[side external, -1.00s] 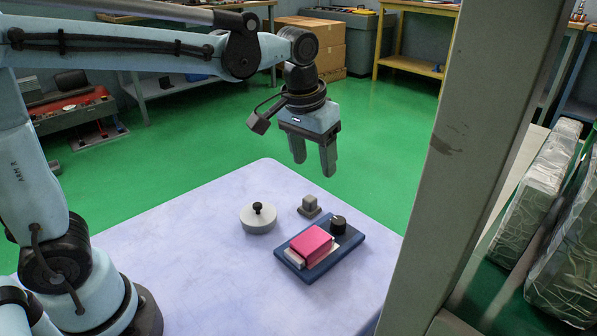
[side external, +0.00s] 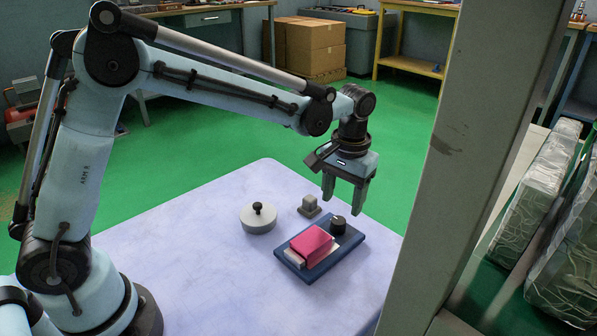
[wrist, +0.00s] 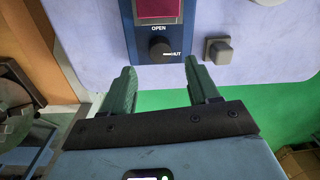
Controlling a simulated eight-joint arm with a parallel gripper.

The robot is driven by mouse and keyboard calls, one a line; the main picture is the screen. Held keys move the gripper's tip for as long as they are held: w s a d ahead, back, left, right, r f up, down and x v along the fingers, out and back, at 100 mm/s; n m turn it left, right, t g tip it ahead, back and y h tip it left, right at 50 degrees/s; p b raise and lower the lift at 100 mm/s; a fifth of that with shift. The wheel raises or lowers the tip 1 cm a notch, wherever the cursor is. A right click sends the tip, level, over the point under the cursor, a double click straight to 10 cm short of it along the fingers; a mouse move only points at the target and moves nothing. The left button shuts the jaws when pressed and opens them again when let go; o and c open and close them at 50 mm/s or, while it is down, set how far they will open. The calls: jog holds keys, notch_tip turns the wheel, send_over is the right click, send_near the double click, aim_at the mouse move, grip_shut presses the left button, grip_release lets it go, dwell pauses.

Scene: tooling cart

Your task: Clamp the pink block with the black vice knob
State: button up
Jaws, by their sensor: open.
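The pink block (side external: 311,241) lies on the blue vice base (side external: 316,269), against a pale jaw piece. In the wrist view the pink block (wrist: 158,10) is cut off by the top edge. The black vice knob (side external: 338,224) stands upright on the base beside the block. It also shows in the wrist view (wrist: 160,50), near "OPEN" and "SHUT" lettering. My gripper (side external: 343,207) is open and empty, its fingers pointing down above the knob. In the wrist view my gripper (wrist: 160,68) has a finger to each side below the knob, apart from it.
A round grey lid-like piece with a black handle (side external: 258,218) and a small grey block on a base (side external: 310,206) stand close to the vice. The table (side external: 190,260) is clear to the left. A grey post (side external: 440,180) rises at the right.

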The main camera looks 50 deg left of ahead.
aim_at(339, 220)
jog(key=shift+a+f, duration=0.1)
jog(key=shift+f, duration=2.5)
jog(key=shift+c, duration=0.4)
